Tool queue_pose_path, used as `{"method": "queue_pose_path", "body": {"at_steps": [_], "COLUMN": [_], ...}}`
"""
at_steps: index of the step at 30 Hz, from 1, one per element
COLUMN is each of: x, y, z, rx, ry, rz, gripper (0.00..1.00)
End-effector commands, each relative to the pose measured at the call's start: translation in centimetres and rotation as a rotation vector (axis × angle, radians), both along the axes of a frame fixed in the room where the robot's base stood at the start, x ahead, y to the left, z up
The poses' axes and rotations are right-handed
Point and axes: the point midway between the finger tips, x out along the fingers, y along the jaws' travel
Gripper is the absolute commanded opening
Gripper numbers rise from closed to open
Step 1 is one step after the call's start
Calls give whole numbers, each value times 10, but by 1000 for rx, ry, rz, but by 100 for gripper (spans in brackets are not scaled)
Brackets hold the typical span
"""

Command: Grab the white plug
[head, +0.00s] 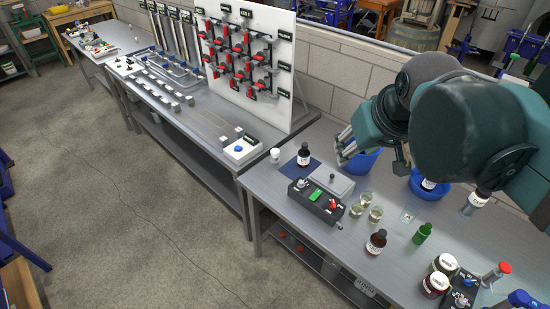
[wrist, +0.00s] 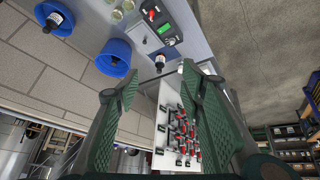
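A small white cylindrical piece (head: 275,156), which may be the white plug, stands on the grey bench near its back left corner, left of a dark bottle (head: 304,155). It is too small to identify for certain. In the wrist view a small white spot (wrist: 180,69) beside the right finger may be the same piece, partly hidden. My gripper (head: 345,147) is above the bench, to the right of the white piece and apart from it, in front of a blue bowl (head: 366,161). In the wrist view my gripper (wrist: 160,98) has its fingers wide apart with nothing held.
A black control box (head: 316,200) and several glasses (head: 357,209) stand near the bench front. A second blue bowl (head: 424,188) and several bottles stand to the right. A white upright valve panel (head: 247,60) stands on the left bench.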

Motion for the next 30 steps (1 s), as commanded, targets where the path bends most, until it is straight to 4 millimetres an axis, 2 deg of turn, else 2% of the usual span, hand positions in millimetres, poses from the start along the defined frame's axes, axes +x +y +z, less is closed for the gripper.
{"method": "queue_pose_path", "body": {"at_steps": [15, 30], "x": [85, 172], "y": [20, 44], "z": [42, 63], "rx": [-85, -158], "ry": [92, 178], "rz": [182, 366], "gripper": [39, 39]}}
